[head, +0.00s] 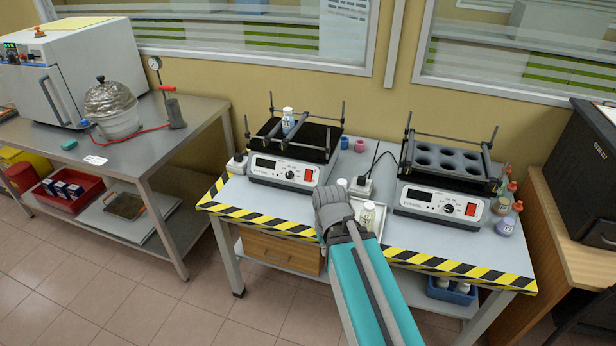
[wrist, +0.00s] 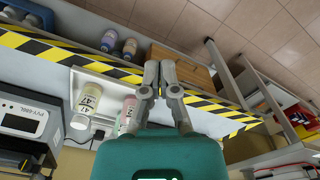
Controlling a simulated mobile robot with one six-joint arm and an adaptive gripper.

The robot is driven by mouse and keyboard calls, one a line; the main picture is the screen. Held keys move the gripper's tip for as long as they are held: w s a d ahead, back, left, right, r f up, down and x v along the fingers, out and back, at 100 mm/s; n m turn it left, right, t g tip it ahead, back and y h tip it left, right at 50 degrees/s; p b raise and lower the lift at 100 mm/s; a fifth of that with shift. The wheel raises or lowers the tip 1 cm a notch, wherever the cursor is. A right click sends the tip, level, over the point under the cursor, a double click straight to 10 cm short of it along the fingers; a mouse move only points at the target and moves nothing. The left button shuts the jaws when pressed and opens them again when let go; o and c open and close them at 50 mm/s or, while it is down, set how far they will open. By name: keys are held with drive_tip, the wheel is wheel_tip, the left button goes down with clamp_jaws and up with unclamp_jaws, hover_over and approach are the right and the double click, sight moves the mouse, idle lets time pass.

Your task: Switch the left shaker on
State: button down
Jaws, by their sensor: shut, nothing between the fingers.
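The left shaker (head: 283,171) stands on the bench with its white front panel facing me. It has a small display, a knob and a red switch (head: 309,175) at the panel's right end. I cannot tell the switch's position. A white-capped bottle (head: 288,121) stands on its black platform. In the head view my arm reaches up to the bench's front edge, right of and in front of the left shaker. The fingers cannot be made out there. In the wrist view my gripper (wrist: 160,70) is shut and empty, apart from everything I can see.
The right shaker (head: 440,202) has a similar panel and red switch (head: 471,209). It partly shows in the wrist view (wrist: 28,118). Bottles (wrist: 88,100) stand on a white tray (wrist: 106,76) near my gripper. Flasks (head: 506,224) stand at the right. The striped edge (head: 262,220) borders the bench.

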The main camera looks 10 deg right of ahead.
sight(308, 176)
drive_tip(key=w+a+f+m+t+y+b, duration=0.25)
drive_tip(key=w+m+b, duration=0.2)
drive_tip(key=w, duration=0.45)
drive_tip(key=w+a+f+m+t+y+b, duration=0.2)
drive_tip(key=w+m+t+b, duration=0.2)
drive_tip(key=w+m, duration=0.3)
drive_tip(key=w+d+m+t+b, duration=0.3)
drive_tip(key=w+m+t+b, duration=0.4)
drive_tip(key=w+m, duration=0.7)
drive_tip(key=shift+w+r+b, duration=0.4)
drive_tip(key=shift+w+b, duration=0.05)
drive_tip(key=shift+w, duration=1.55)
drive_tip(key=shift+w, duration=0.1)
drive_tip(key=w+d+f+b, duration=0.3)
drive_tip(key=w+d, duration=0.1)
drive_tip(key=w, duration=0.3)
